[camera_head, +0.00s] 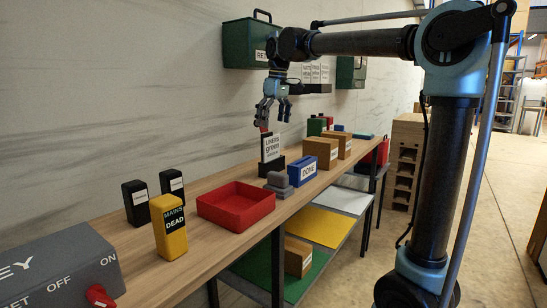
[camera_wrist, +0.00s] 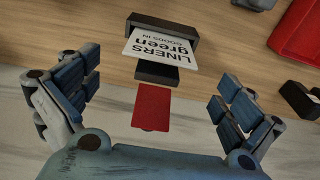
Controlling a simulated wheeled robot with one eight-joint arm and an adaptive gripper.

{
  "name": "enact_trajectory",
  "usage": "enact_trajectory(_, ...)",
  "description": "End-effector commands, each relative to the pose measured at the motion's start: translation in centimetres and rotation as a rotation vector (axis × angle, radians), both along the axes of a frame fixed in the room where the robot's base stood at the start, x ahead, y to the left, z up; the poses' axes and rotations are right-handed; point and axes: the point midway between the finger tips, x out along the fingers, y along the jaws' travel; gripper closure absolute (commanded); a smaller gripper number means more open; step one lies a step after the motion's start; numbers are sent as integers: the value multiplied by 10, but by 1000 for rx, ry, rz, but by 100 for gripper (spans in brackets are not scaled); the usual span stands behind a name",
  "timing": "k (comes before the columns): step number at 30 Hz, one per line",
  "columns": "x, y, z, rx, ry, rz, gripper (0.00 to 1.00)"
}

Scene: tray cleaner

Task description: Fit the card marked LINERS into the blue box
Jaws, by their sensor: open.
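The white card marked LINERS green (camera_head: 271,148) stands upright in a black holder (camera_head: 267,168) on the bench. In the wrist view the card (camera_wrist: 160,46) reads upside down in its dark holder (camera_wrist: 158,72). A red piece (camera_wrist: 151,108) shows at the card's top end, between the fingers; I cannot tell if it is part of the card. My gripper (camera_head: 273,113) is open and empty, fingers pointing down just above the card, not visibly touching it. The blue box (camera_head: 297,166), labelled DONE, sits to the right of the card. Its inside is hidden.
A red tray (camera_head: 236,214) and a grey stepped block (camera_head: 279,187) stand nearer than the card. Brown boxes (camera_head: 321,150) stand beyond the blue box. A yellow MAINS DEAD block (camera_head: 169,238) and black blocks (camera_head: 135,205) are at the left. A green bin (camera_head: 240,47) hangs on the wall.

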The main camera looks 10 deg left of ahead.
Motion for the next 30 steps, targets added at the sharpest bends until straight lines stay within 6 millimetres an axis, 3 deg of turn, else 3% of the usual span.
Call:
enact_trajectory(3, 1, 2, -19, 0, 0, 0, 0)
enact_trajectory(13, 1, 3, -42, 0, 0, 0, 0)
enact_trajectory(21, 1, 4, -77, 0, 0, 0, 0)
enact_trajectory(30, 1, 5, -88, 0, 0, 0, 0)
